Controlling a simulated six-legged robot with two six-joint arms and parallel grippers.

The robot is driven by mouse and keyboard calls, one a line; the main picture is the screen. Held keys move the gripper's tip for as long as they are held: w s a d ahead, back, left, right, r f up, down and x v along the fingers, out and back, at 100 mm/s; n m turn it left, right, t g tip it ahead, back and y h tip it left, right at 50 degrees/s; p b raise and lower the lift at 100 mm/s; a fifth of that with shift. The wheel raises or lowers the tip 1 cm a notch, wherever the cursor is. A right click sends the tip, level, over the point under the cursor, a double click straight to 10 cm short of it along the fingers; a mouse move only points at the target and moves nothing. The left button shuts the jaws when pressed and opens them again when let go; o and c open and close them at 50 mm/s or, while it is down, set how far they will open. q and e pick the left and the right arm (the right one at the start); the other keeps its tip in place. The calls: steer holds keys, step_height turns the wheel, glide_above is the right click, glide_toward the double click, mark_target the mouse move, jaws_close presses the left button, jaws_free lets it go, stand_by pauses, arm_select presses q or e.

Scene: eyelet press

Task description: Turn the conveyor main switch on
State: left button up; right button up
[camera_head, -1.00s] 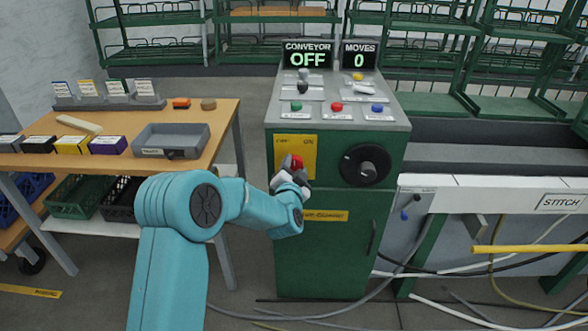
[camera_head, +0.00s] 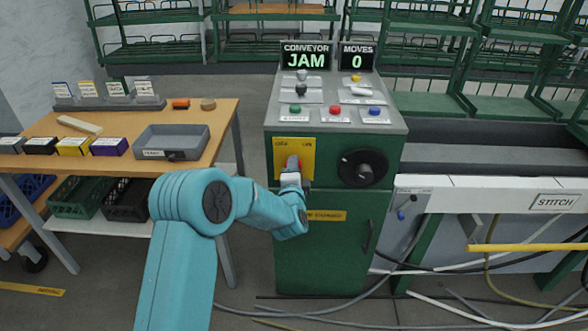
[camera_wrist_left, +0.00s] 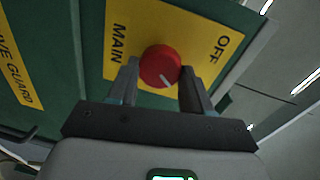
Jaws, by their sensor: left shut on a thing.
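The red main switch knob (camera_wrist_left: 160,66) sits on a yellow plate (camera_wrist_left: 205,35) on the front of the green control cabinet (camera_head: 325,245). "MAIN" and "OFF" show on the plate in the left wrist view. My left gripper (camera_head: 293,170) is shut on the knob, with one finger on each side of it. A pale line on the knob's face points to its lower right in the wrist view. In the head view the gripper mostly hides the knob. The conveyor display (camera_head: 305,57) reads "JAM". My right gripper is not in view.
A black dial (camera_head: 363,168) is right of the yellow plate. Several buttons and small switches stand on the sloped panel (camera_head: 395,124) above. A wooden table with a grey tray (camera_head: 200,140) is at left. Cables (camera_head: 450,307) lie on the floor.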

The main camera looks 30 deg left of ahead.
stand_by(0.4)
arm_select(q)
steer(key=o, duration=1)
steer(key=shift+o, duration=0.2)
steer(key=v, duration=1.6)
steer(key=shift+s, duration=0.15)
